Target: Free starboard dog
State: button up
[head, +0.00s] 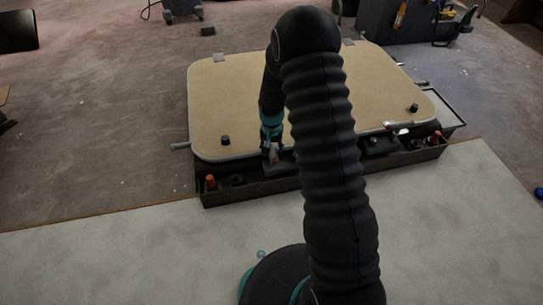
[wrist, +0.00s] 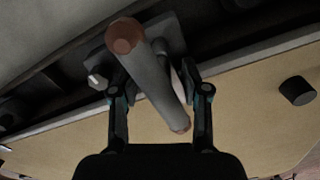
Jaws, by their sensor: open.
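A tan hatch lid (head: 235,95) with a pale rim lies flat on a dark frame (head: 240,193). My gripper (head: 271,153) is at the lid's near edge, left of centre in the head view, partly hidden by my arm. In the wrist view my gripper (wrist: 160,88) is open. A grey rod-like dog handle (wrist: 155,80) with a reddish-brown end lies slantwise between its fingers, over the lid edge. The handle's base plate (wrist: 165,35) sits on the frame. I cannot tell whether either finger touches the handle, or which side is starboard.
Black knobs (head: 225,140) (head: 413,108) stand on the lid; one also shows in the wrist view (wrist: 297,90). Orange-topped pieces (head: 210,182) (head: 437,136) stand at the frame's ends. A silvery handle (head: 399,125) lies at the right near edge. Pale floor in front is clear.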

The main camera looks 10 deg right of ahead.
jog(key=shift+f, duration=1.2)
